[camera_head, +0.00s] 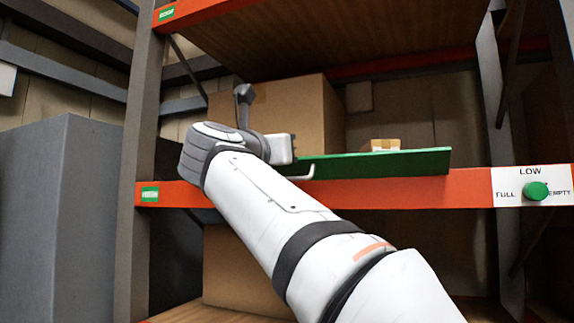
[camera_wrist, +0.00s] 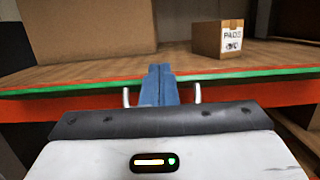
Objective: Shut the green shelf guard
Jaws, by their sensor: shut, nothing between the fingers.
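The green shelf guard (camera_head: 385,163) is a long flat panel along the front of the middle shelf, above the orange beam. It looks tilted, and my arm covers its left part. In the wrist view the guard (camera_wrist: 245,75) shows only as a thin green strip along the shelf front. Its pale handle (camera_head: 301,174) sticks out at the front; two handle posts (camera_wrist: 197,93) show in the wrist view. My gripper (camera_wrist: 160,70) is shut and empty, its blue fingers between the posts and overlapping the strip. Whether they touch the guard is unclear.
A large cardboard box (camera_head: 285,108) and a small PADS box (camera_wrist: 231,40) stand on the shelf behind the guard. The orange beam (camera_head: 400,195) runs below it. A LOW sign with a green knob (camera_head: 536,191) is at right. A grey upright (camera_head: 141,110) stands left.

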